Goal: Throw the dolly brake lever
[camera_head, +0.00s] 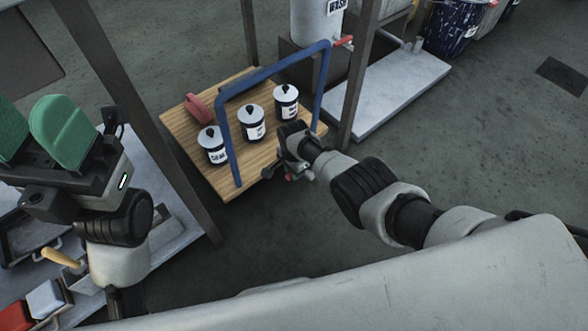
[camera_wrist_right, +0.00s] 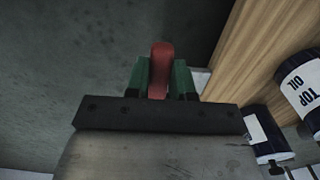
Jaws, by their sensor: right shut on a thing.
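The dolly has a wooden deck (camera_head: 187,133) and a blue push handle (camera_head: 270,72). A red lever (camera_wrist_right: 161,60) stands between the green fingers of my right gripper (camera_wrist_right: 162,78) in the right wrist view. Both fingers are against its sides, and its rounded end sticks out past them. In the head view my right gripper (camera_head: 291,172) is at the near right edge of the deck, and my wrist mostly hides the lever. My left gripper (camera_head: 35,132) is raised at the left, with its green fingers apart and nothing between them.
Three white-lidded cans (camera_head: 250,124) stand on the deck; one labelled TOP OIL (camera_wrist_right: 301,84) shows beside my right gripper. A red object (camera_head: 198,108) lies at the deck's far left. Dark posts (camera_head: 358,80) flank the dolly.

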